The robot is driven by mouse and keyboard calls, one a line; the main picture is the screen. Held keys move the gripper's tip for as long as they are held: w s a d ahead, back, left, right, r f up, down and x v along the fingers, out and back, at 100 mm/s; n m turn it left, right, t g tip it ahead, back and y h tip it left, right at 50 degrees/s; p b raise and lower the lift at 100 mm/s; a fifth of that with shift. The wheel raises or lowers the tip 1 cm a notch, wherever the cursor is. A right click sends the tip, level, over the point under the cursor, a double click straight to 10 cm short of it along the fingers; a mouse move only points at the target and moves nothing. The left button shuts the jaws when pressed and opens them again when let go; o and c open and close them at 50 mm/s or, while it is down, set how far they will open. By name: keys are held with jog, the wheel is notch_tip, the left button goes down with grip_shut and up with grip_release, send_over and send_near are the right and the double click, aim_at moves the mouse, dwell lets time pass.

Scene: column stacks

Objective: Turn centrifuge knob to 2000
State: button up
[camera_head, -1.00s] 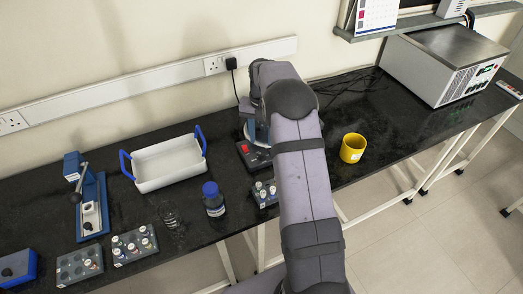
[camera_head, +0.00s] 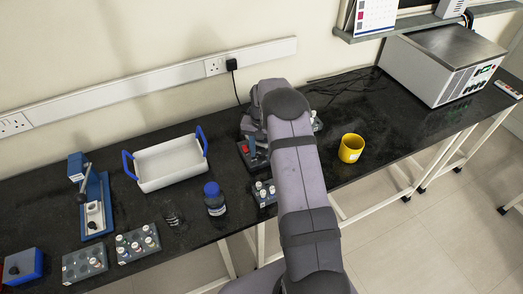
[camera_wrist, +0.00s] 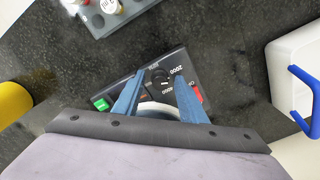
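The centrifuge (camera_head: 243,155) is a dark unit with a red switch, mostly hidden behind my arm in the head view. My gripper (camera_wrist: 160,75) has two blue fingers, which are apart. The fingertips appear on either side of the knob; I cannot tell their height over it or whether they touch it. The knob's pointer setting is too small to read.
A vial rack (camera_head: 264,192) stands just in front of the centrifuge. A yellow mug (camera_head: 351,148) is to the right and a white tray with blue handles (camera_head: 170,163) to the left. A blue-capped bottle (camera_head: 214,200) is near the front edge.

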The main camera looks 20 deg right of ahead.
aim_at(262, 154)
grip_shut()
jog(key=shift+f+n+b, duration=0.1)
jog(key=shift+n+b, duration=0.35)
jog(key=shift+n, duration=1.05)
jog(key=shift+o, duration=0.3)
grip_release()
jog(key=shift+r+b, duration=1.4)
jog(key=shift+r, duration=2.45)
